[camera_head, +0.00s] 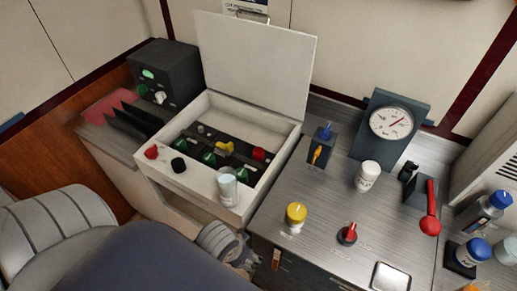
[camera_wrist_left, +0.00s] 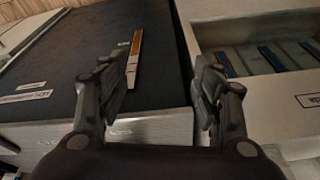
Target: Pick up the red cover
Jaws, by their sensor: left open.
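Several red pieces show in the head view, and I cannot tell for sure which is the red cover. A small red cap (camera_head: 151,152) sits on the left front rim of the open white box (camera_head: 160,178). Another red cap (camera_head: 259,154) sits inside the box, at the right of the rows. My left gripper (camera_head: 243,256) is low in front of the box, below its front edge and away from both caps. In the left wrist view, its fingers (camera_wrist_left: 162,85) are apart with nothing between them. No red cover shows there.
The box's lid (camera_head: 255,60) stands raised at the back. A white cup (camera_head: 227,187) stands at its front corner.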

